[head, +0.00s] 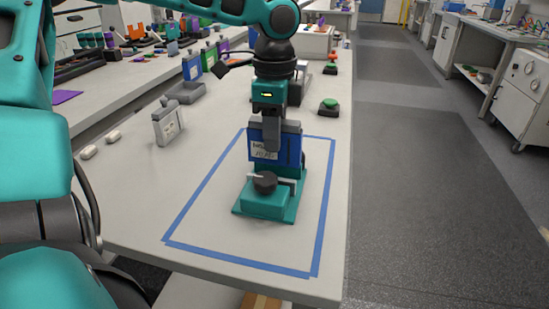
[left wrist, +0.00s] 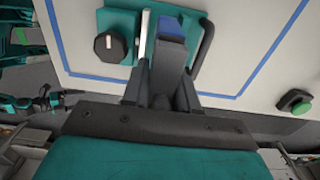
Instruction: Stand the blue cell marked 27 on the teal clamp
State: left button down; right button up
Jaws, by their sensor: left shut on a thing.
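A blue cell (head: 294,146) with a white label is upright between the fingers of my left gripper (head: 271,140). The label's number is too small to read. The teal clamp (head: 262,205) stands inside a blue tape outline on the bench, with a black knob at its front. The cell is over the clamp, behind the knob; its bottom edge is hidden, so I cannot tell whether it touches the base. In the left wrist view, the cell's blue end (left wrist: 173,27) shows between the fingers, beside the clamp's knob (left wrist: 109,45). My right gripper is not in view.
A grey cell (head: 168,122) stands left of the tape, near two small white pieces. A grey tray (head: 185,93) and a row of blue, green and purple cells (head: 209,57) are farther back. A green button (head: 328,105) is behind the tape. The bench inside the tape is otherwise clear.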

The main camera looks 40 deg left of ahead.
aim_at(274, 163)
pick_arm(q)
notch_tip(274, 163, down, 5)
jog(key=shift+r+b, duration=0.2)
jog(key=shift+b, duration=0.3)
jog(key=shift+f, duration=0.15)
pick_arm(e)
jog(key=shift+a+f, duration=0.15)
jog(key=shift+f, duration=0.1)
pick_arm(q)
jog(key=shift+f, duration=0.1)
jog(key=shift+f, duration=0.1)
jog(key=c, duration=0.9)
grip_release()
jog(key=shift+s+f, duration=0.1)
jog(key=shift+f, duration=0.05)
jog(key=shift+o, duration=0.2)
notch_tip(274, 163, up, 5)
jog(key=shift+f+p, duration=0.1)
jog(key=shift+p, duration=0.6)
notch_tip(274, 163, up, 8)
jog(key=shift+f+p, duration=0.15)
jog(key=shift+p, duration=0.85)
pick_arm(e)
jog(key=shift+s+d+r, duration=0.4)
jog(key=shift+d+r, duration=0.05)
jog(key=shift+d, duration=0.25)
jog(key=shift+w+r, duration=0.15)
